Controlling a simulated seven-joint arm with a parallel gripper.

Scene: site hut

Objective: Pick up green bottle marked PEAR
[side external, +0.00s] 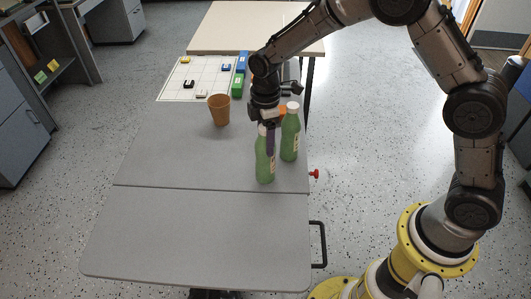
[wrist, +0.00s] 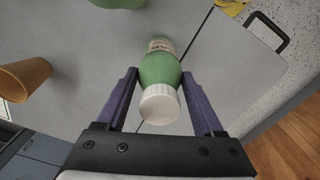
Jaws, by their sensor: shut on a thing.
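A green bottle with a white cap (side external: 265,168) is upright at the right part of the grey table, nearer the side camera than a second green bottle. My gripper (side external: 267,141) points down over it, with its purple fingers closed on it. In the wrist view, this bottle (wrist: 160,72) is between the two fingers of my gripper (wrist: 158,78), cap towards the camera.
An orange-brown cup (side external: 219,110) stands left of the bottles. Behind are a white gridded sheet (side external: 196,86) with small coloured blocks, a blue block (side external: 241,62) and a green block (side external: 237,86). The front of the grey table (side external: 200,235) is clear.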

